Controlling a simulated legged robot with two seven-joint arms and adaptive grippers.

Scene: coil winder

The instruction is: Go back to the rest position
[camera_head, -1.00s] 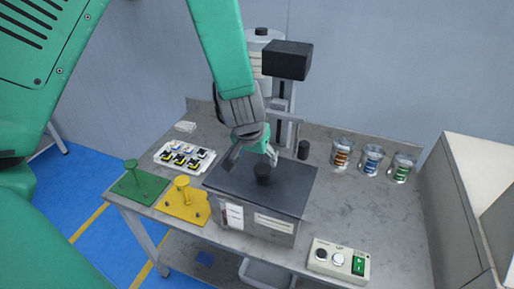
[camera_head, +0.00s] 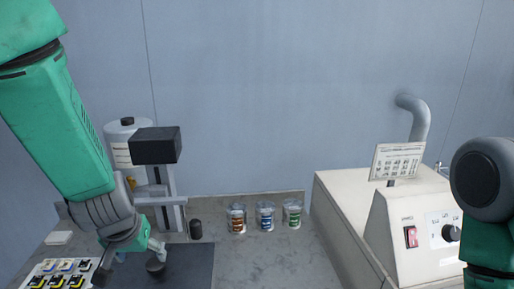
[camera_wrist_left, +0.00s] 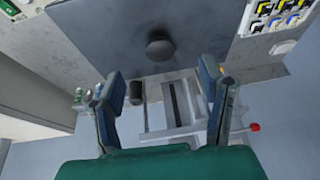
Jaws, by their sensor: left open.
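A round black knob (camera_head: 155,266) stands on the dark plate (camera_head: 195,268) close to the fingers. The knob also shows beyond the fingertips in the wrist view (camera_wrist_left: 160,46), apart from them. Of my right arm, a green and black part shows at the right edge; its gripper is out of the picture.
A tray of small coils (camera_head: 62,272) lies left of the plate. A column with a black head (camera_head: 156,145) stands behind it. Three spool jars (camera_head: 265,217) stand along the back wall. A cream machine (camera_head: 415,235) with a red switch fills the right. The grey bench (camera_head: 265,260) is clear between.

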